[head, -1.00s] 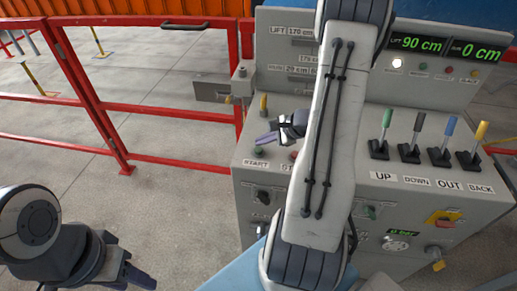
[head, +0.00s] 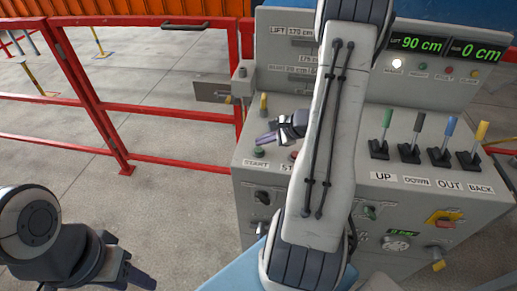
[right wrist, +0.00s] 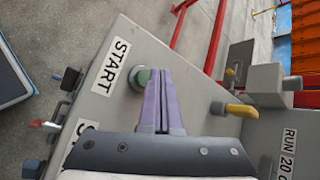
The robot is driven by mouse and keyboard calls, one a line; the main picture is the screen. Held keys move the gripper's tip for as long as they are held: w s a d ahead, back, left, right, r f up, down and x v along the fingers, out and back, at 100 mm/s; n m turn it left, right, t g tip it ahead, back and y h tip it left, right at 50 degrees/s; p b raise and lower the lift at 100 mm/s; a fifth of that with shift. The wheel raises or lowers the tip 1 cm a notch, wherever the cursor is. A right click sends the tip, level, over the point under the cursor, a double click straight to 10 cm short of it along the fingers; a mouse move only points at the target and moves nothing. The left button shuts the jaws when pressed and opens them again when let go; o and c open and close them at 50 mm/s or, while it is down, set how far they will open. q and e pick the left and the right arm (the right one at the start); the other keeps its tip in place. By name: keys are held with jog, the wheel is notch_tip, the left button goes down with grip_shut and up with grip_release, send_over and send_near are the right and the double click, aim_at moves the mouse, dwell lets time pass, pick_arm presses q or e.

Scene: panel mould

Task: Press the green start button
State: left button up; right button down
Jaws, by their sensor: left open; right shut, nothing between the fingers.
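The green start button (head: 259,153) sits on the sloping top of the grey console, just above its START label (head: 255,163). It also shows in the right wrist view (right wrist: 139,79), beside the fingertips and partly hidden by them. My right gripper (head: 265,139) is shut and empty, its purple fingers just above the button in the head view. In the right wrist view its fingertips (right wrist: 158,72) overlap the button's edge; I cannot tell whether they touch it. My left gripper (head: 142,278) is open and empty at the lower left, far from the console.
A partly hidden red button (head: 293,155) is right of the green one. A yellow-handled lever (head: 263,104) stands behind it. Coloured levers marked UP, DOWN, OUT and BACK (head: 428,150) stand further right. A red rail fence (head: 170,110) is left of the console. My right arm hides the console's middle.

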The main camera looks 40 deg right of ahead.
aim_at(262, 150)
dwell(0.3)
jog(key=shift+f+b, duration=0.4)
jog(key=shift+b, duration=0.3)
jog(key=shift+f+b, duration=0.5)
jog(key=shift+b, duration=0.1)
dwell(0.5)
dwell(0.3)
jog(key=shift+r+p, duration=0.55)
jog(key=shift+r, duration=0.35)
jog(key=shift+r, duration=0.1)
notch_tip(262, 150, up, 5)
jog(key=p, duration=0.3)
jog(key=shift+p, duration=0.3)
